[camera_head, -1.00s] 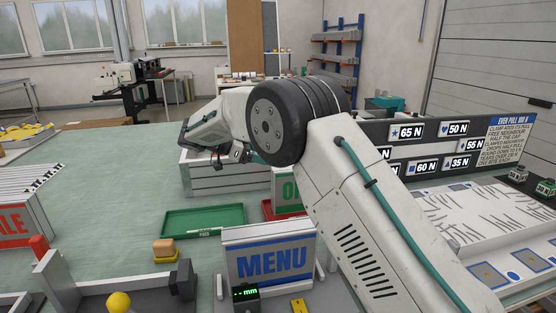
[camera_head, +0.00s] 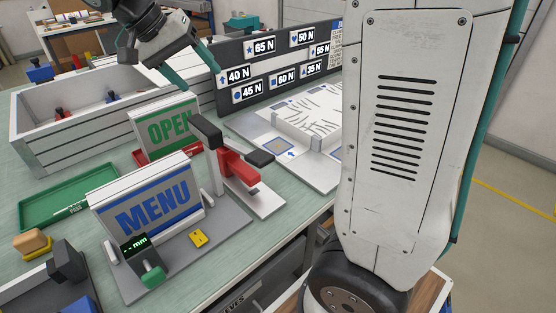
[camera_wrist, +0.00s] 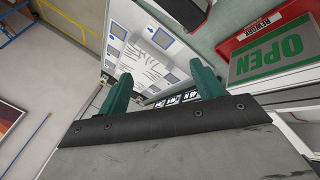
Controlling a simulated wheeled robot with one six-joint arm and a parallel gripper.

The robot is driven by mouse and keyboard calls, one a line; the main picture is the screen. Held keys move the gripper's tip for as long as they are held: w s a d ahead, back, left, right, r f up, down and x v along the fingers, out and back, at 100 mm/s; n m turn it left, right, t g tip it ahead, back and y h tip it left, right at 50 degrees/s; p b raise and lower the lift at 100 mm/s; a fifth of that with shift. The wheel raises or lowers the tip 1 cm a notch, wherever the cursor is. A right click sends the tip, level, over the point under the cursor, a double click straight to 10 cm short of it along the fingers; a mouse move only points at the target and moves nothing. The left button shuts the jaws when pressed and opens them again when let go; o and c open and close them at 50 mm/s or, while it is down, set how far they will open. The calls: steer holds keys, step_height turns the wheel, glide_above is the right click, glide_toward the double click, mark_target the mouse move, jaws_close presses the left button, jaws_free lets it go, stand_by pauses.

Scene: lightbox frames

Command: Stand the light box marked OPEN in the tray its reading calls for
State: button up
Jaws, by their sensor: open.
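The OPEN light box (camera_head: 172,127), with green lettering, stands upright behind the MENU box in the head view. It seems to stand in the red tray (camera_head: 139,158). The OPEN box is upside down at the right of the wrist view (camera_wrist: 272,48), beside the red tray's labelled edge (camera_wrist: 262,28). My gripper (camera_head: 187,74) is open with nothing between its teal fingers, above and behind the OPEN box; its fingers also show in the wrist view (camera_wrist: 165,80). A green tray (camera_head: 36,210) marked PASS is empty. The blue-lettered MENU light box (camera_head: 152,205) stands by a gauge display (camera_head: 136,244) showing dashes.
A red and black clamp-like stand (camera_head: 232,165) is close right of the OPEN box. A grey crate (camera_head: 40,150) stands behind the trays. A dark board (camera_head: 270,72) carries several newton labels. A white panel (camera_head: 312,115) lies before it. My arm hides the right side.

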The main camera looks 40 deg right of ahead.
steer(key=s+f+n+t+y, duration=0.1)
steer(key=s+f+n+y, duration=0.2)
steer(key=s, duration=0.9)
steer(key=s+f+n+t+y, duration=0.1)
steer(key=s+f+n+y, duration=0.2)
steer(key=s, duration=1)
step_height(320, 180, down, 2)
steer(key=shift+f+n+t, duration=0.1)
steer(key=shift+n+t, duration=0.2)
steer(key=shift+n, duration=0.9)
steer(key=shift+s, duration=0.1)
